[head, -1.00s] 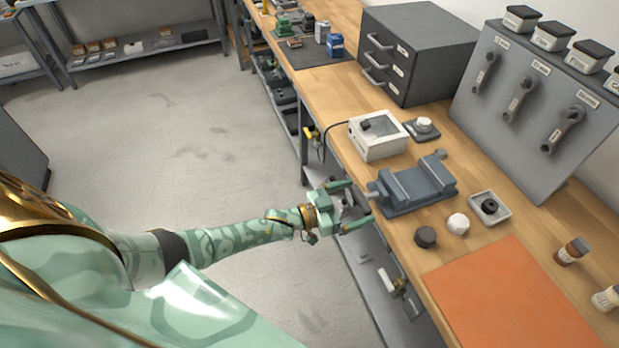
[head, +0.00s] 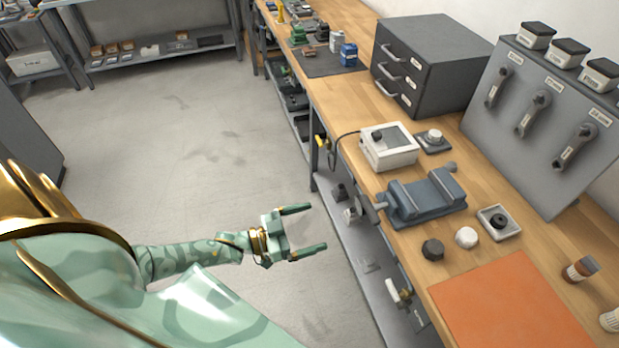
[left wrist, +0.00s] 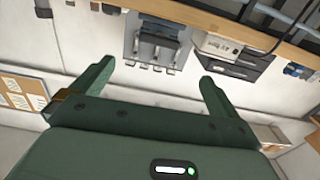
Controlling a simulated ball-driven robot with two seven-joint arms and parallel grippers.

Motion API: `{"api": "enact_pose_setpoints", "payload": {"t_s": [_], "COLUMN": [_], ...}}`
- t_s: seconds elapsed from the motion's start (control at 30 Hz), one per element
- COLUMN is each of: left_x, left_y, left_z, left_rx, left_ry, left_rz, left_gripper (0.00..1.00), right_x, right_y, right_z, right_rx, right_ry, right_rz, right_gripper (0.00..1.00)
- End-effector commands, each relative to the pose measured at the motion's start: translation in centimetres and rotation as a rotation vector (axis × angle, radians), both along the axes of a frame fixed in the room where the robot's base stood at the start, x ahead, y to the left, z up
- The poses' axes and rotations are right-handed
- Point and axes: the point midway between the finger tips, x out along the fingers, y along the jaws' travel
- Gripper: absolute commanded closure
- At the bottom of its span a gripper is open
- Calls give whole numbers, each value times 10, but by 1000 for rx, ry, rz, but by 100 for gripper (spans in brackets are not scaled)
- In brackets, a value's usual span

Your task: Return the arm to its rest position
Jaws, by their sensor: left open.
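My left gripper (head: 306,230) is open and empty, with its two green fingers spread wide. It is over the grey floor, left of the workbench (head: 455,165) and apart from its front edge. In the left wrist view the open gripper (left wrist: 150,88) shows both fingers with nothing between them. My left arm (head: 190,258) reaches in from the left side of the head view. My right gripper is not in view.
A blue-grey vise (head: 428,197) stands at the bench's front edge, nearest the gripper. Behind it are a white box (head: 388,150) and a grey drawer cabinet (head: 430,65). An orange mat (head: 510,305) lies at right. A lower shelf (head: 365,260) runs under the bench. The floor is clear.

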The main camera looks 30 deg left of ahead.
Motion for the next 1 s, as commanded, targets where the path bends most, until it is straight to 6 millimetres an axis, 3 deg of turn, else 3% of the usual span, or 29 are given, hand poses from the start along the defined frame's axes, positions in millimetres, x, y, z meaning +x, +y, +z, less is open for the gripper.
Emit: {"api": "enact_pose_setpoints", "payload": {"t_s": [0.23,0.33,0.43,0.53,0.6,0.67,0.8,0.9,1.0], "left_x": [0,1,3,-16,-53,-95,-207,-278,-328], "left_y": [0,3,29,68,88,97,87,62,32], "left_z": [0,-10,-49,-115,-164,-201,-261,-281,-288], "left_rx": [2,72,263,493,628,713,821,830,793], "left_ry": [-2,10,85,261,433,586,925,1110,1226], "left_rz": [0,14,86,208,278,313,326,308,298], "left_gripper": [0,0,0,0,0,0,0,0,0], "right_x": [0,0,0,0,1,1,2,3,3], "right_y": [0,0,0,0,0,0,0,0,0], "right_z": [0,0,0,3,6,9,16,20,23], "right_rx": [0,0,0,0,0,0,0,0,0], "right_ry": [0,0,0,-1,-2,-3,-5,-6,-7], "right_rz": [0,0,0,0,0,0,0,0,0], "right_gripper": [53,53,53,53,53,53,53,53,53]}}
